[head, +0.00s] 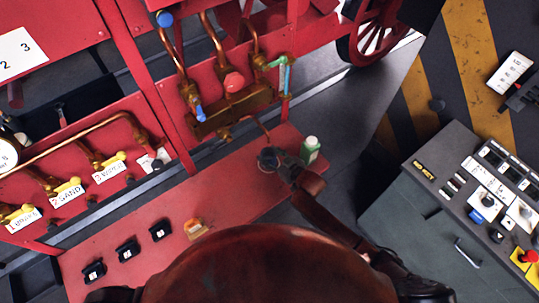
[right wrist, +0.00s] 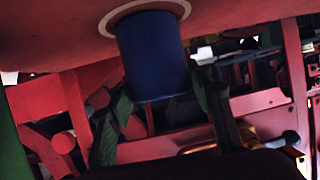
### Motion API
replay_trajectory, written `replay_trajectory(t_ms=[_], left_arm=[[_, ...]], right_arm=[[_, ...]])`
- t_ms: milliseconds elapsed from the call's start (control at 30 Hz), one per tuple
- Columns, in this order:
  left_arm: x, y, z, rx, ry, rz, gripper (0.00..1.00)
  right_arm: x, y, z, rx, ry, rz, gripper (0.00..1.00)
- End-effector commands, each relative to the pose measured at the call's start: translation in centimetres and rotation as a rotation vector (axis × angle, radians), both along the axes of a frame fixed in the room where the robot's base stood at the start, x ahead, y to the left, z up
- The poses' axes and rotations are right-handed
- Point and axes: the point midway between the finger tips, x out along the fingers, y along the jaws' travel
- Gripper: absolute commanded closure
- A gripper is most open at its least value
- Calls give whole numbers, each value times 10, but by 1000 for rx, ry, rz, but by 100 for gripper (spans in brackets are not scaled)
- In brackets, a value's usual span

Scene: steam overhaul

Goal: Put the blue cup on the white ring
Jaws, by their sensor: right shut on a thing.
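The blue cup (right wrist: 155,58) is between the two fingers of my right gripper (right wrist: 165,100), which is shut on it. In the right wrist view the cup's far end lies within the white ring (right wrist: 107,24) on the red bench surface. The ring shows around the cup, and I cannot tell whether the cup touches the bench. In the head view my right gripper (head: 274,161) is low over the far right end of the red bench (head: 245,185). The cup there is dark and mostly hidden by the gripper. My left gripper does not show clearly.
A green bottle with a white cap (head: 310,150) stands close to the right of my right gripper. Several black blocks with white marks (head: 127,250) and an orange item (head: 195,228) lie along the bench. Brass valves and pipes (head: 235,105) are behind; a grey console (head: 440,200) is at right.

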Motion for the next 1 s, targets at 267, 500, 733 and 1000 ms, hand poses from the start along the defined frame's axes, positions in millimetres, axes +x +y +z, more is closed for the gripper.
replay_trajectory(t_ms=[267,500,733,1000], left_arm=[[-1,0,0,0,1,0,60],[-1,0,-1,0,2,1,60],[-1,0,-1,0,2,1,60],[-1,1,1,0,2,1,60]], right_arm=[[0,1,0,1,-3,0,83],[0,1,-2,1,-2,0,43],[0,0,-2,1,-2,0,36],[-4,-4,2,0,-1,0,36]])
